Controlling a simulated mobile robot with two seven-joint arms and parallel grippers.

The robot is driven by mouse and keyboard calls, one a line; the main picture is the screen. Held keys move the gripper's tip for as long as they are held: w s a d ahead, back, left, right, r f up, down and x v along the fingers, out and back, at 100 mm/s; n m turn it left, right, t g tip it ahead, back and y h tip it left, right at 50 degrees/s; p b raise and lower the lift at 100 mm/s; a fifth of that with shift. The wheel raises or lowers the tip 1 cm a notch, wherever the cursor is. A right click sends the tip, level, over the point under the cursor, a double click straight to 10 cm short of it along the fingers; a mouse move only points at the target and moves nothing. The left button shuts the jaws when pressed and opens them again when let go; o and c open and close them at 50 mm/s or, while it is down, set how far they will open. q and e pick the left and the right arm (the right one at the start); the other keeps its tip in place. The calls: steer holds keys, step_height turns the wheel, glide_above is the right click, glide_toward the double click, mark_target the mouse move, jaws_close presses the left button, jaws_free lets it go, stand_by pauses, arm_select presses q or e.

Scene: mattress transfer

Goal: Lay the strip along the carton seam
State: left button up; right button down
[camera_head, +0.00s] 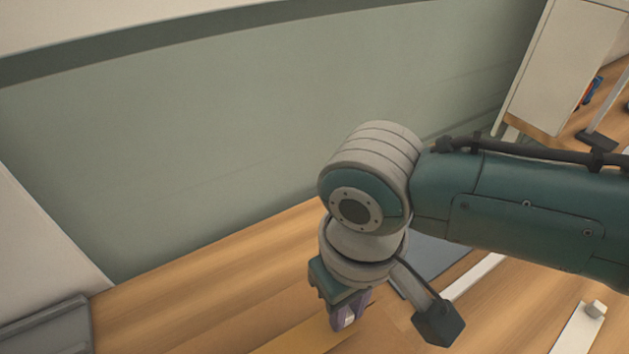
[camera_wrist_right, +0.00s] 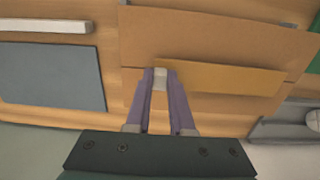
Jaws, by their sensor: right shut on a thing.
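The right wrist view shows a tan strip (camera_wrist_right: 225,79) with a small pale block (camera_wrist_right: 160,78) at its left end. My right gripper (camera_wrist_right: 160,84) has purple fingers shut on that block. The strip lies over or just above the brown carton (camera_wrist_right: 215,30); I cannot tell whether it touches. Seam lines run across the carton, partly hidden by the strip. In the head view my right gripper (camera_head: 347,317) points down near the bottom middle. Part of the strip (camera_head: 300,336) shows left of it. My left gripper is not in view.
A dark grey panel (camera_wrist_right: 50,75) lies on the wooden surface beside the carton. A grey object (camera_head: 45,330) is at lower left. A green-grey wall (camera_head: 200,140) stands behind.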

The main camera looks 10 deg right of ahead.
steer(key=shift+f+b, duration=0.5)
steer(key=shift+f, duration=0.25)
steer(key=c, duration=0.7)
jaws_free()
steer(key=shift+r, duration=0.1)
